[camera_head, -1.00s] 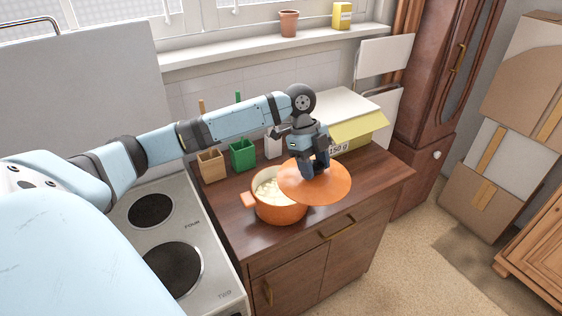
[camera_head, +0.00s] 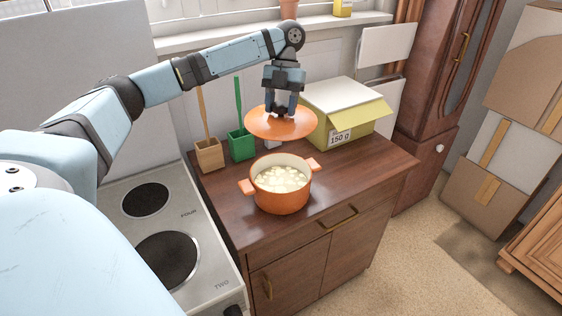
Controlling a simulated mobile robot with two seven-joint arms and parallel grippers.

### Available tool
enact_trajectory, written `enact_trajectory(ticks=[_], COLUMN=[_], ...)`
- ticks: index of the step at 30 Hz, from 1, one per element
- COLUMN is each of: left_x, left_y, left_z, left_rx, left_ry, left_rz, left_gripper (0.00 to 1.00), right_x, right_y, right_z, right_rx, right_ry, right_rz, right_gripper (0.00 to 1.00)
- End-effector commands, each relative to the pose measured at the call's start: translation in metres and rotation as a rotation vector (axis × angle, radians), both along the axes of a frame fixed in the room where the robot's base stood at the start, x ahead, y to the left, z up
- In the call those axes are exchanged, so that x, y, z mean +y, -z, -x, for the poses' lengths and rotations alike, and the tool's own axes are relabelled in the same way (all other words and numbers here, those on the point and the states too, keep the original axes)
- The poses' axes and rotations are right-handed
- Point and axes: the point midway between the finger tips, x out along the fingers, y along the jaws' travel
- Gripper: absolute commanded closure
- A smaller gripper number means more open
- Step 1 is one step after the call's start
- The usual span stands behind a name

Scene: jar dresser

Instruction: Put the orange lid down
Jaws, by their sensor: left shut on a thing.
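The orange lid (camera_head: 262,124) is a flat round disc held in the air above the back of the dresser top. My left gripper (camera_head: 283,110) points down and is shut on the lid's knob, which is mostly hidden between the fingers. The orange pot (camera_head: 282,200) stands uncovered on the dresser, with pale chunks inside and two side handles. The lid is behind and above the pot, apart from it. My right gripper is not in view.
The dresser top (camera_head: 345,185) is clear right of the pot. Behind stand a wooden holder (camera_head: 208,155), a green holder (camera_head: 241,146) and a yellow-white box (camera_head: 340,112) marked 150 g. A white object behind the lid is mostly hidden. The stove (camera_head: 195,240) adjoins at left.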

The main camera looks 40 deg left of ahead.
Motion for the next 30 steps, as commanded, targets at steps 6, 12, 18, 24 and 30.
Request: enact_trajectory(ticks=[6, 12, 18, 24, 30], left_x=[-0.001, 0.0, 0.0, 0.0, 0.0], left_y=[0.068, 0.11, 0.13, 0.151, 0.174], left_z=[0.001, 0.0, 0.0, 0.0, 0.0], left_rx=[0.005, 0.003, 0.0, 0.0, 0.001], left_ry=[-0.002, -0.002, -0.004, -0.003, -0.004], left_rz=[0.001, -0.001, 0.001, -0.001, -0.001], left_gripper=[0.79, 0.79, 0.79, 0.79, 0.78], right_x=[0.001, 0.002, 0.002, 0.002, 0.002], right_y=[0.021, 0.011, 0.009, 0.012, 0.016], right_z=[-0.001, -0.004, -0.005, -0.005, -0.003], right_rx=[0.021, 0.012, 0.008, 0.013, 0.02], right_ry=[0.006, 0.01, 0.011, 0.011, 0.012], right_rz=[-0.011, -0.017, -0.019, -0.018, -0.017], right_gripper=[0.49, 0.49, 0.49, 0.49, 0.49])
